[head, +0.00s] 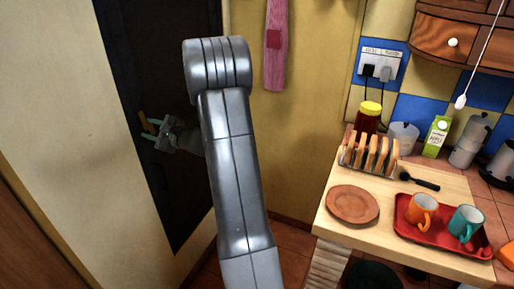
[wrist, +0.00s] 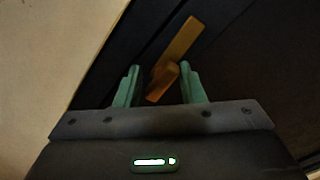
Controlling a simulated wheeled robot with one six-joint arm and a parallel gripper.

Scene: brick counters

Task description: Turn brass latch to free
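The brass latch (head: 146,124) is on the dark door (head: 165,60) at the left of the head view. In the wrist view the brass latch (wrist: 179,45) shows as a long plate with a shorter turn piece (wrist: 162,82) crossing it at its lower end. My gripper (head: 153,132) is at the latch with its green fingers apart. In the wrist view my gripper (wrist: 160,82) has one finger on each side of the turn piece. The right finger is very close to it; I cannot tell whether they touch. A gap shows on the left.
A pale wall (head: 70,110) borders the door on the left. At the right, a counter (head: 333,218) holds a brown plate (head: 353,204), a toast rack (head: 370,155) and a red tray (head: 408,225) with two mugs. My arm covers the middle of the head view.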

